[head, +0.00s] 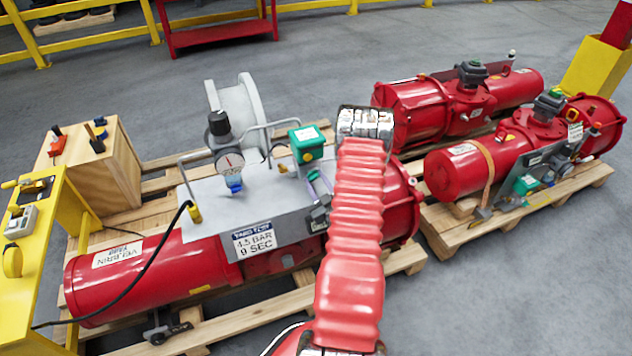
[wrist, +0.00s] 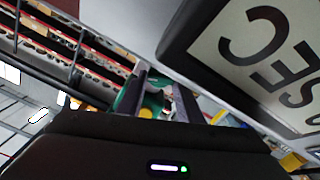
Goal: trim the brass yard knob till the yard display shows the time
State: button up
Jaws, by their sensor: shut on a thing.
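The green box (head: 306,138) stands on the grey plate above the near red actuator, with a small brass knob (head: 307,157) low on its front. My gripper (head: 317,180) is just below and right of that knob, in front of the plate. In the wrist view my gripper (wrist: 160,97) has its two fingers close around the round brass-yellow knob (wrist: 146,113), with the green box behind. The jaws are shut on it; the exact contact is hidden. No display reading is legible. The yard test sign (head: 254,241) reads 4.5 BAR 9 SEC.
The sign's edge (wrist: 205,45) is very close beside my gripper. A black hose (head: 150,265) runs left to a yellow stand (head: 60,215). Two more red actuators (head: 500,150) lie on the right.

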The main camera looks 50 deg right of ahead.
jog(key=o, duration=1.1)
jog(key=v, duration=1.4)
jog(key=shift+f, duration=0.1)
jog(key=shift+w, duration=0.15)
